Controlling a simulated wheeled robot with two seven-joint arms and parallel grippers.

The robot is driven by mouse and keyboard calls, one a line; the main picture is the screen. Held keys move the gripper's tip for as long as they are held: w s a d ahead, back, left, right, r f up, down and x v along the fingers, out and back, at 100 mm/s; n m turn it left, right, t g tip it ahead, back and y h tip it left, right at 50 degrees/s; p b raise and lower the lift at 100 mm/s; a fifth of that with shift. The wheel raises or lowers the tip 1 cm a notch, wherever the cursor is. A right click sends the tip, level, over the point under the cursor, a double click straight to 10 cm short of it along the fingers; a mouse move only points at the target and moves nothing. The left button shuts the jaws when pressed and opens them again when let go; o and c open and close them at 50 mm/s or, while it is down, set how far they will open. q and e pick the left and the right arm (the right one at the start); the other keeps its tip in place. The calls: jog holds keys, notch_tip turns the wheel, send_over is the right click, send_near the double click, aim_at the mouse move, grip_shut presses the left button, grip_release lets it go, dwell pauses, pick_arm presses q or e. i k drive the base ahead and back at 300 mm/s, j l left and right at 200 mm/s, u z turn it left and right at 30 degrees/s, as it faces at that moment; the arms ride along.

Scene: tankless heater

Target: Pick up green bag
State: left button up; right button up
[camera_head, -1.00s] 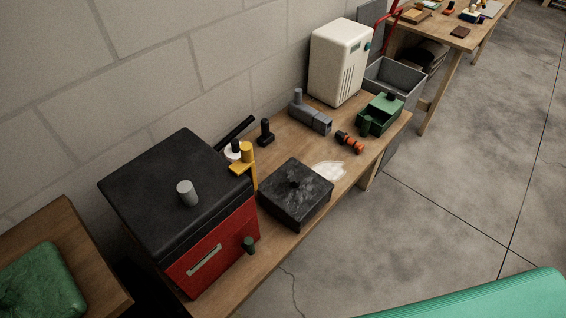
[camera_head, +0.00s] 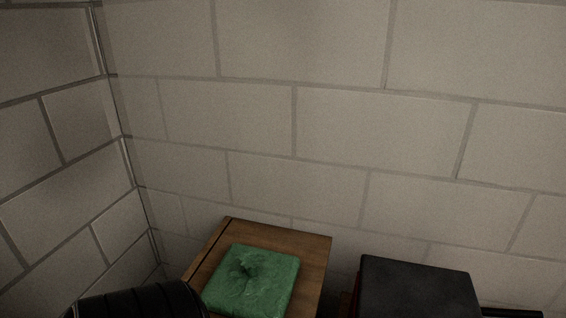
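The green bag (camera_head: 252,281) is a flat, wrinkled, square bundle with a dent in its top. It lies on a brown wooden stand (camera_head: 314,250) near the bottom middle of the head view, in front of the block wall. Its lower edge is close to the picture's bottom edge. Neither of my grippers shows in the head view, so their state and their distance from the bag cannot be seen.
A dark-topped box (camera_head: 417,286) stands to the right of the wooden stand, with a narrow gap between. A black ribbed rounded object (camera_head: 138,301) is at the bottom left, partly cut off. Block walls (camera_head: 380,130) meet in a corner at left.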

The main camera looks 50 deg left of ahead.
aim_at(249, 282)
jog(key=u, duration=1.9)
jog(key=k+l, duration=0.1)
jog(key=l, duration=0.1)
